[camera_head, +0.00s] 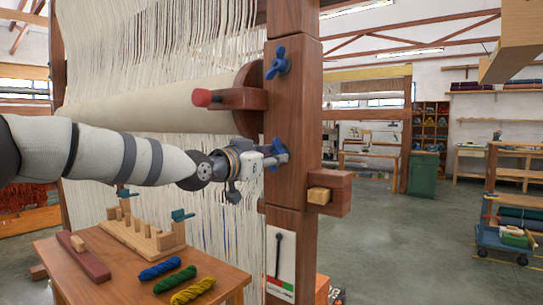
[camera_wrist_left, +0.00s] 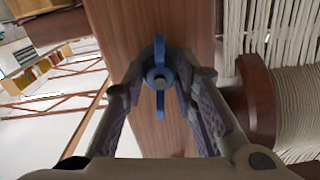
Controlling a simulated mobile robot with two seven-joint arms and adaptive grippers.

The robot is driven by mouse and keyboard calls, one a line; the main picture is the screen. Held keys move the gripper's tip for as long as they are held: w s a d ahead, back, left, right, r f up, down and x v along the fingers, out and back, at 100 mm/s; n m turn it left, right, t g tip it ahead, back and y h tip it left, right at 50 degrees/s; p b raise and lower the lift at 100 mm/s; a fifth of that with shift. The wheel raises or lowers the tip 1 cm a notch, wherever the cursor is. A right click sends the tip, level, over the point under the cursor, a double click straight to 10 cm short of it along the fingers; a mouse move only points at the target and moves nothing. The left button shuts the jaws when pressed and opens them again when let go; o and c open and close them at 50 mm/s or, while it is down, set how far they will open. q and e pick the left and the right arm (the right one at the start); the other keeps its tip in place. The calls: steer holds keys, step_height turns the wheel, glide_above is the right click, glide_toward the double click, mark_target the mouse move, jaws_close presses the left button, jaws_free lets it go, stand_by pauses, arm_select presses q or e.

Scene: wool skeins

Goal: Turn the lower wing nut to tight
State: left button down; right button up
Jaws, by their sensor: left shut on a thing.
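The lower wing nut (camera_head: 281,152) is blue and sits on the front face of the wooden loom post (camera_head: 290,115). My left gripper (camera_head: 270,157) reaches it from the left and is shut on it, hiding part of it in the head view. In the left wrist view the wing nut (camera_wrist_left: 159,77) lies between the two fingers of my left gripper (camera_wrist_left: 162,82), its wings pointing up and down in the picture. The upper wing nut (camera_head: 278,63), also blue, is higher on the same post, untouched. My right gripper is not in view.
A red-tipped wooden arm (camera_head: 225,98) juts out above my left gripper. A card (camera_head: 281,262) with a black pointer and a red-green strip is low on the post. A wooden table (camera_head: 130,270) holds colored skeins (camera_head: 175,279) and a peg rack (camera_head: 140,232). Open floor lies right.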

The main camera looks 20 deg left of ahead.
arm_select(q)
steer(key=shift+r+m+p, duration=0.15)
steer(key=shift+m+p, duration=0.15)
steer(key=shift+m, duration=1.7)
steer(key=shift+a, duration=0.1)
steer(key=c, duration=1.3)
jaws_free()
steer(key=v, duration=1.2)
